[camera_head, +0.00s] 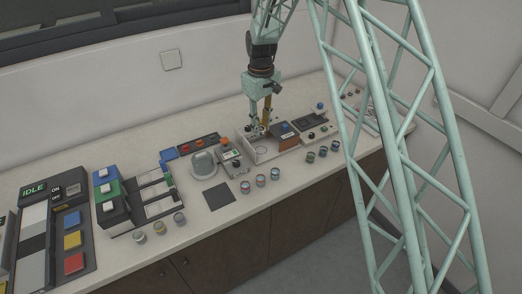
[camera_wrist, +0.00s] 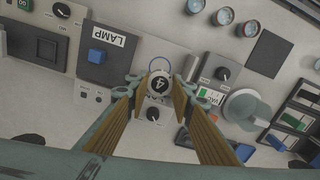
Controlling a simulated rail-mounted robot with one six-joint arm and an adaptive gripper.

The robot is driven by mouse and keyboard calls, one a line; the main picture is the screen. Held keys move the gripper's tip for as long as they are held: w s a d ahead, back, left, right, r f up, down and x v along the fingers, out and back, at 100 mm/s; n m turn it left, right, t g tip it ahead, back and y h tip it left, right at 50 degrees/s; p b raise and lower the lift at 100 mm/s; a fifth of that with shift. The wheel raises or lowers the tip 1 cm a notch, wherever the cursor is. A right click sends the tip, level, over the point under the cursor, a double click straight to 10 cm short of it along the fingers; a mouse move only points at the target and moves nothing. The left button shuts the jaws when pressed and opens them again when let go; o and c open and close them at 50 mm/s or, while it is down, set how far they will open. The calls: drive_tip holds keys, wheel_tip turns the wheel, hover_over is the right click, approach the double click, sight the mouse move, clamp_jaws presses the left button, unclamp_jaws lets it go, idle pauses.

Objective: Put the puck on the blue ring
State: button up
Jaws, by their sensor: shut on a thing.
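My gripper (camera_wrist: 158,88) points down in the wrist view, its two fingers shut on the round puck (camera_wrist: 159,84). The puck has a pale top with a dark 4 on it. A blue arc, part of the blue ring (camera_wrist: 160,60), shows just past the puck; the puck and fingers hide the rest. I cannot tell whether the puck touches the surface below. In the head view my gripper (camera_head: 260,128) is low over the panel on the bench, beside the brown block, and the puck is too small to make out.
A dark LAMP panel (camera_wrist: 105,55) with a blue button is left of the fingers in the wrist view. A knob (camera_wrist: 152,113) lies close below the puck. A control box (camera_wrist: 218,75) is to the right. Several small cups (camera_head: 260,181) stand along the bench front.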

drive_tip(key=shift+f, duration=0.1)
hover_over(261, 150)
drive_tip(key=shift+f, duration=3)
drive_tip(key=shift+f, duration=1.85)
drive_tip(key=shift+f, duration=0.15)
drive_tip(key=o, duration=0.4)
drive_tip(key=shift+o, duration=0.9)
